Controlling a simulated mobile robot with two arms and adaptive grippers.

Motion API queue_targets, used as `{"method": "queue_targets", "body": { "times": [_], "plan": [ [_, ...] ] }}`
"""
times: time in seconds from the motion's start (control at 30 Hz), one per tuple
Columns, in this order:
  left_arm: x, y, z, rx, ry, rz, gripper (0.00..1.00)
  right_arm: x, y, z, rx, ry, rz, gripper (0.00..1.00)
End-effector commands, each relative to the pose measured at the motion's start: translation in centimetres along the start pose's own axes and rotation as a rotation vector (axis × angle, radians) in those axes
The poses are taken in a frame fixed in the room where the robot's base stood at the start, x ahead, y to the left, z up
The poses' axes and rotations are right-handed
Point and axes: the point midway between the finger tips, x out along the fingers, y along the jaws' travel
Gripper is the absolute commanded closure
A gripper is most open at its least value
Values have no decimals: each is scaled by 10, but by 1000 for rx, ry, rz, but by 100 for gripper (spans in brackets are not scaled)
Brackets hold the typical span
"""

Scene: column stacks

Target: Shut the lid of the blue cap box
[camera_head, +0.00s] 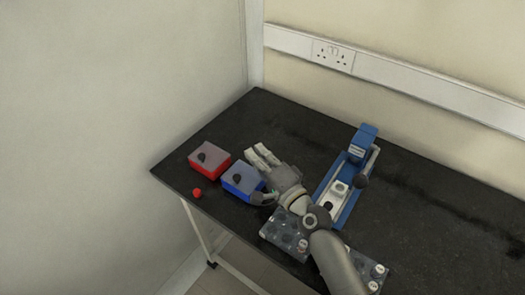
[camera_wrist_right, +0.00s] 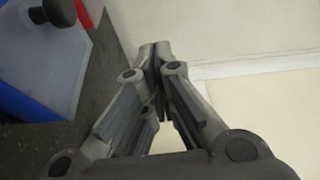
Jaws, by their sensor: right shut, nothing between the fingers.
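The blue cap box (camera_head: 240,192) stands near the table's left front edge. Its pale grey lid (camera_head: 247,174) with a dark round knob (camera_head: 238,178) lies flat over the top, apparently shut. In the right wrist view the blue box wall (camera_wrist_right: 14,103), lid (camera_wrist_right: 38,62) and knob (camera_wrist_right: 62,12) show at the left. My right gripper (camera_head: 262,154) is just behind and to the right of the box, apart from the lid. Its fingertips (camera_wrist_right: 157,52) are together, with nothing between them. My left gripper is not in view.
A red box (camera_head: 209,170) with a similar lid stands left of the blue one, and a small red ball (camera_head: 197,193) lies in front. A blue and white device (camera_head: 346,205) is to the right. A clear tray (camera_head: 272,238) sits partly under my arm. The back table is clear.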

Motion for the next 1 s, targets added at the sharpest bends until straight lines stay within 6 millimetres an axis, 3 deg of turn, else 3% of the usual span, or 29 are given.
{"method": "queue_targets", "body": {
  "times": [0.5, 1.0],
  "plan": [
    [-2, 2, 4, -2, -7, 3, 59, -12, 9, 30, 0, -1, 1, 100],
    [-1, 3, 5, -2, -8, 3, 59, -15, 14, 38, 1, 0, 1, 100]
  ]
}}
